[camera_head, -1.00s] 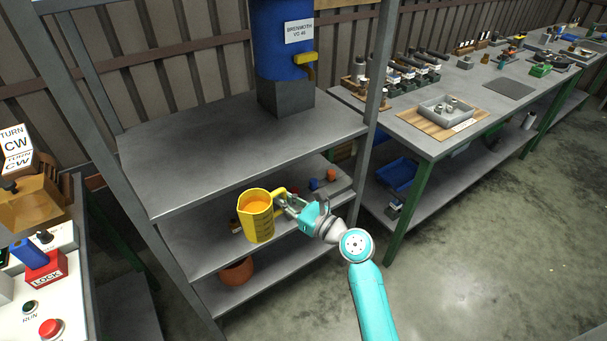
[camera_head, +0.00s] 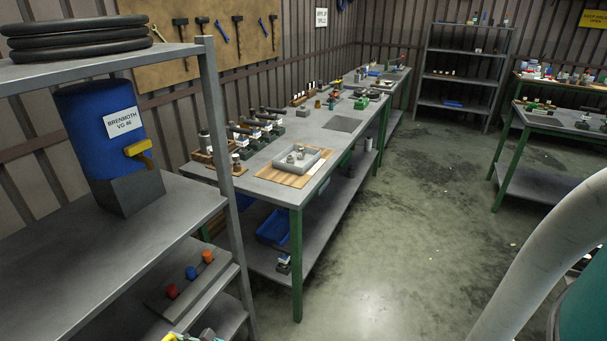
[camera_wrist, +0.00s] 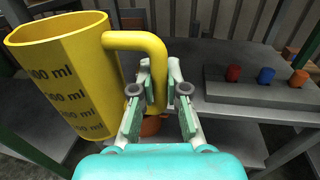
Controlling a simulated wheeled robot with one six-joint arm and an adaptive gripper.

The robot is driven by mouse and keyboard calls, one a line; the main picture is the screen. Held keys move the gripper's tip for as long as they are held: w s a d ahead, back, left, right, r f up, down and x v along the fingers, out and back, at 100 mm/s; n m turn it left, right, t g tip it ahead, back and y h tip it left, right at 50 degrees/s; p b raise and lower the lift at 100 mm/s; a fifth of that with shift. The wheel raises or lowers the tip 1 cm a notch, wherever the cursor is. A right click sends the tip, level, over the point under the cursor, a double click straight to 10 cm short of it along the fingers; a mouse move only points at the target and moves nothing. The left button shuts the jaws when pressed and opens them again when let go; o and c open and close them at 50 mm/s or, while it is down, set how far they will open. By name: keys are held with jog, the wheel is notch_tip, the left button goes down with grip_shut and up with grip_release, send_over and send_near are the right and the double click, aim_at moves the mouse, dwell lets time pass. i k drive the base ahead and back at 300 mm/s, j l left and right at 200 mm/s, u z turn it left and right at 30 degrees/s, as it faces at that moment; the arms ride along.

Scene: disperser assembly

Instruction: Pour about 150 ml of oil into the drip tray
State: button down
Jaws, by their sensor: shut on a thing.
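My gripper (camera_wrist: 160,88) is shut on the handle of a yellow measuring jug (camera_wrist: 75,72) with dark ml marks. In the wrist view the jug is to the left of my fingers, slightly tilted in the picture; the oil inside is hidden from this angle. In the head view only a bit of yellow and my gripper's top show at the bottom edge. A grey tray (camera_head: 316,164) with small metal parts in it sits on a wooden board on the bench; I cannot tell whether it is the drip tray.
A blue drum (camera_head: 95,130) with a yellow tap stands on the grey shelf (camera_head: 60,262) at left. A block with red, blue and orange caps (camera_wrist: 258,98) lies on a lower shelf. The bench (camera_head: 250,170) has green legs. Open floor (camera_head: 400,230) lies to its right.

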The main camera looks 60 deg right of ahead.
aim_at(312, 156)
jog(key=i+z, duration=0.1)
jog(key=z, duration=0.8)
